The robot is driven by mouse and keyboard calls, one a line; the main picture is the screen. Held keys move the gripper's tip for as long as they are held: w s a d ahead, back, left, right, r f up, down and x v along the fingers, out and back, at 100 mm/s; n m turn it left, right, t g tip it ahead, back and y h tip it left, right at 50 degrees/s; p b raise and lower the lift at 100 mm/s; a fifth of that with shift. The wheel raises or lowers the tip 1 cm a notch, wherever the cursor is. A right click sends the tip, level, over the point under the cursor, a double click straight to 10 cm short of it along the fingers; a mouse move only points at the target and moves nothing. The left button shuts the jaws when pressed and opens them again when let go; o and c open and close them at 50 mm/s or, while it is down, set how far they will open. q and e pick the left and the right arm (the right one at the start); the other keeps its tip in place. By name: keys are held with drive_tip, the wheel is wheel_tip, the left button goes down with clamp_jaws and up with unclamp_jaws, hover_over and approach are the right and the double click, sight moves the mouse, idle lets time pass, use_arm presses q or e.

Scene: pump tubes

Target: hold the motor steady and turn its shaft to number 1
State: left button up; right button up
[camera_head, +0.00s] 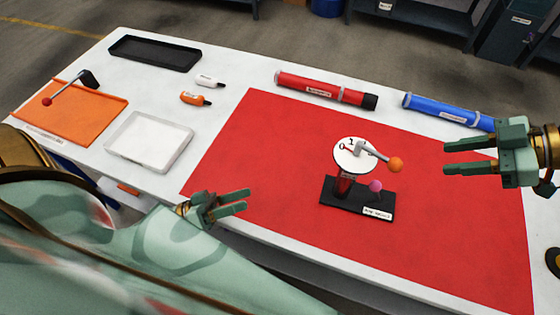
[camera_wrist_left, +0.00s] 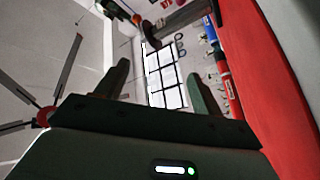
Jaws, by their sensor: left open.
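The motor (camera_head: 344,187) stands upright on a black base (camera_head: 345,203) on the red mat (camera_head: 250,150) in the head view. Its white dial (camera_head: 349,152) bears numbers, 0 and 1 among them. A grey crank with an orange knob (camera_head: 395,164) sits on the dial, its knob toward the right. A pink ball (camera_head: 376,186) stands on the base. My left gripper (camera_head: 245,200) is open and empty, left of the motor at the table's front edge. It also shows open in the left wrist view (camera_wrist_left: 158,82). My right gripper (camera_head: 446,157) is open and empty, right of the motor.
A red tube (camera_head: 318,89) and a blue tube (camera_head: 440,108) lie behind the motor. A white tray (camera_head: 149,142), an orange tray (camera_head: 75,117) with a lever, a black tray (camera_head: 155,52) and two small bottles are at the left. The mat around the motor is clear.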

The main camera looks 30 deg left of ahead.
sight(340, 173)
use_arm(q)
drive_tip(key=w+d+m, duration=0.3)
drive_tip(key=w+d, duration=0.3)
drive_tip(key=w+d+r+m+g+y, duration=0.1)
drive_tip(key=w+d+m, duration=0.2)
drive_tip(key=w+d, duration=0.3)
drive_tip(key=w+d+r+m+g, duration=0.1)
drive_tip(key=w+d+m, duration=0.2)
drive_tip(key=w+d, duration=0.4)
drive_tip(key=shift+r, duration=0.15)
